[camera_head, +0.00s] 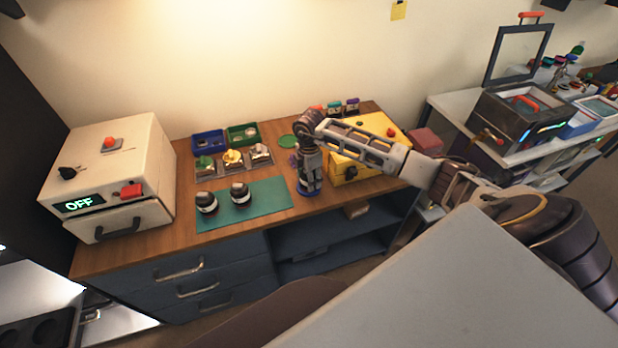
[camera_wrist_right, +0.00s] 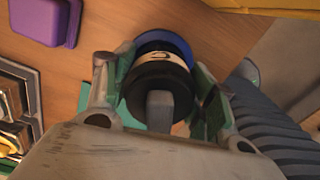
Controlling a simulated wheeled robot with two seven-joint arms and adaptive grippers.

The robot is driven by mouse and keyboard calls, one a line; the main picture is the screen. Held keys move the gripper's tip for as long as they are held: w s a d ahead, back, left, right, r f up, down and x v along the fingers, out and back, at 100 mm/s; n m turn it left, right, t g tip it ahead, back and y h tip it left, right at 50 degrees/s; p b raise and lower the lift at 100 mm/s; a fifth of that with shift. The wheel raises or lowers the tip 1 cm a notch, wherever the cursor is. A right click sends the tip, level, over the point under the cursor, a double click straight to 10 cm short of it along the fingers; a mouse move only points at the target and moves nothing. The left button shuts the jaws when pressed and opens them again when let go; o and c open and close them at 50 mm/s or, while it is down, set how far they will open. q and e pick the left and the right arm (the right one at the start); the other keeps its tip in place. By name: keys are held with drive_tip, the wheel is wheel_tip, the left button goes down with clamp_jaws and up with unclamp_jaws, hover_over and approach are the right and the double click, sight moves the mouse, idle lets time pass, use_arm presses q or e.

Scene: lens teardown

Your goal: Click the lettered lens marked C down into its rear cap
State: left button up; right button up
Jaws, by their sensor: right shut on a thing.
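My right gripper (camera_head: 309,184) points down at the right end of the green mat. It is shut on a dark lens (camera_wrist_right: 160,80) with a cream band. Part of a dark mark shows on the band, but I cannot read the letter for certain. A blue round cap (camera_wrist_right: 165,42) lies under the lens; its blue edge also shows below the fingers in the head view (camera_head: 308,193). The lens looks upright over the cap, but I cannot tell whether it is fully seated. The fingers hide most of the lens in the head view. My left gripper is not in view.
Two other dark lenses, a left one (camera_head: 206,203) and a right one (camera_head: 240,195), stand on the green mat (camera_head: 262,208). A yellow box (camera_head: 350,168) stands close to the right of my gripper. A white oven-like box (camera_head: 110,170) stands at left. A purple block (camera_wrist_right: 42,20) lies nearby.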

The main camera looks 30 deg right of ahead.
drive_tip(key=shift+w+r+p, duration=0.1)
drive_tip(key=shift+r+p, duration=1.65)
drive_tip(key=shift+r, duration=1)
